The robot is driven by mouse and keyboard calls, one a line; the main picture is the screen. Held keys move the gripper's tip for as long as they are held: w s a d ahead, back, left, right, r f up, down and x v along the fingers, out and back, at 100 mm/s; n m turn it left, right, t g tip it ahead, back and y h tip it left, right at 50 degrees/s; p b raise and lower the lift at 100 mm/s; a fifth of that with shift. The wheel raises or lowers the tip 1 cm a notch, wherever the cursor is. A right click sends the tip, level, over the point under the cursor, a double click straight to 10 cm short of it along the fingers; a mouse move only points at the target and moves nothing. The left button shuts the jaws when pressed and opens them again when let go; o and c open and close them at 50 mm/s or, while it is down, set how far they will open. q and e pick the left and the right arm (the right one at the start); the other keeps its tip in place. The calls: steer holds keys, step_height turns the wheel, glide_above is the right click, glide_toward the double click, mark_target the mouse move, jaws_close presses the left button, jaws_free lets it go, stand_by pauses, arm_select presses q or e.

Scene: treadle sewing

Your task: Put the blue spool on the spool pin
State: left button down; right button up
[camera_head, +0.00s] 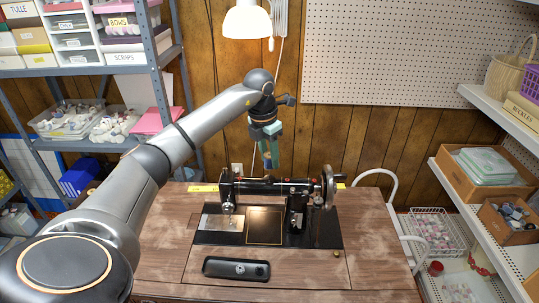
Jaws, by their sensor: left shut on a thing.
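My left gripper (270,162) hangs fingers down above the back edge of the sewing table, over the arm of the black sewing machine (262,187). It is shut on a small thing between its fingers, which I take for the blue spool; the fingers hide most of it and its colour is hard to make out. The gripper is apart from the machine in the picture. The spool pin is too small to make out on top of the machine. My right gripper is not in view.
The wooden table (165,245) carries the machine, with a dark oblong piece (236,268) in front. The handwheel (329,187) stands at the machine's right end. A lamp (247,20) hangs above. Shelves with boxes stand left and right. The table's front right is clear.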

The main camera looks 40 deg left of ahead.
mark_target(270, 167)
arm_select(q)
steer(key=shift+f+b, duration=0.85)
steer(key=shift+f, duration=1)
steer(key=shift+c, duration=2.2)
jaws_free()
step_height(270, 167, up, 12)
steer(key=s, duration=0.1)
steer(key=shift+s+r, duration=0.15)
steer(key=shift+s, duration=0.25)
